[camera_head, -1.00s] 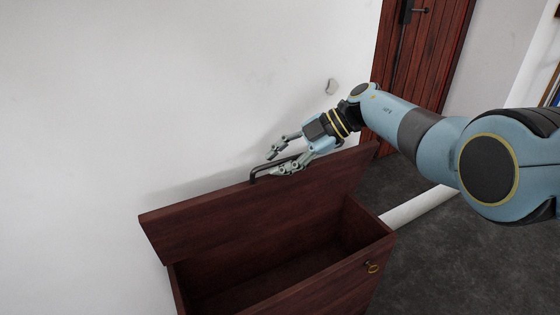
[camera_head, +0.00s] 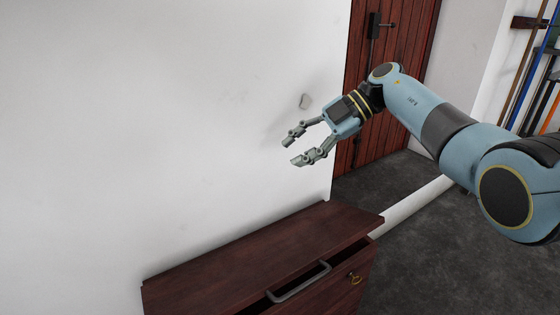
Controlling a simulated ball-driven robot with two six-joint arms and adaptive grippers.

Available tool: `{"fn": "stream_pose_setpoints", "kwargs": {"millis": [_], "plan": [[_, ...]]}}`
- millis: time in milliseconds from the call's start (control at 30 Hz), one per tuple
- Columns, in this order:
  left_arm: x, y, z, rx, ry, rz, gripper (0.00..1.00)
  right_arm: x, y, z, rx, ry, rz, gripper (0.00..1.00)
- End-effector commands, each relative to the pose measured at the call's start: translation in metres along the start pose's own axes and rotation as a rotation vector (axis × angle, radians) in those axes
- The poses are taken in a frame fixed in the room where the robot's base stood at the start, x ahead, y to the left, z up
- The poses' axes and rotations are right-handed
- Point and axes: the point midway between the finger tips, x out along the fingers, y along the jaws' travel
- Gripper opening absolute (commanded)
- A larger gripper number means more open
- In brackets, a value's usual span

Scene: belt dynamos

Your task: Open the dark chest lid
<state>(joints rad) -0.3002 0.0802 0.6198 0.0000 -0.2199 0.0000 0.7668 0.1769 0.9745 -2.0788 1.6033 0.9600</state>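The dark red-brown chest (camera_head: 335,290) stands against the white wall at the bottom of the head view. Its lid (camera_head: 245,255) lies low over the box, with a dark gap showing between its front edge and the box, so it looks slightly ajar. A grey bar handle (camera_head: 298,284) sits at the lid's front edge. My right gripper (camera_head: 292,152) is open and empty, in front of the wall well above the lid and apart from the handle. My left gripper is not in view. The chest's lower part is cut off by the picture edge.
A red plank door (camera_head: 392,80) stands behind my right arm. A white pipe-like bar (camera_head: 415,208) lies on the dark floor right of the chest. Long-handled tools (camera_head: 535,75) stand at the far right.

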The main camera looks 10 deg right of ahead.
Motion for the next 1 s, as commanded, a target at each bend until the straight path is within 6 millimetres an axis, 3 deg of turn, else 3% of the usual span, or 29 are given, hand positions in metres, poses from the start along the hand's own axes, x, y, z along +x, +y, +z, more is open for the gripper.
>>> {"fn": "stream_pose_setpoints", "kwargs": {"millis": [133, 533, 633, 767, 900, 1000], "plan": [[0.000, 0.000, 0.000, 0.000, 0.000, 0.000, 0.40, -0.008, -0.001, 0.000, 0.000, 0.000, -0.001, 0.34], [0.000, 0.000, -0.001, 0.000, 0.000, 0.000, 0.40, -0.008, -0.001, 0.000, 0.002, 0.001, -0.002, 0.34], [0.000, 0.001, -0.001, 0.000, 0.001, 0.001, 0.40, 0.000, -0.016, 0.003, 0.021, 0.009, -0.015, 0.34], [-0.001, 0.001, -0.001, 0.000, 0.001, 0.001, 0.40, 0.031, -0.075, 0.009, 0.100, 0.045, -0.069, 0.34], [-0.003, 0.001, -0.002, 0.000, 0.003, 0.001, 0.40, 0.089, -0.177, -0.003, 0.284, 0.183, -0.066, 0.34], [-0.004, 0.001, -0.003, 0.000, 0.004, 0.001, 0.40, 0.136, -0.249, -0.016, 0.486, 0.277, 0.134, 0.34]]}}
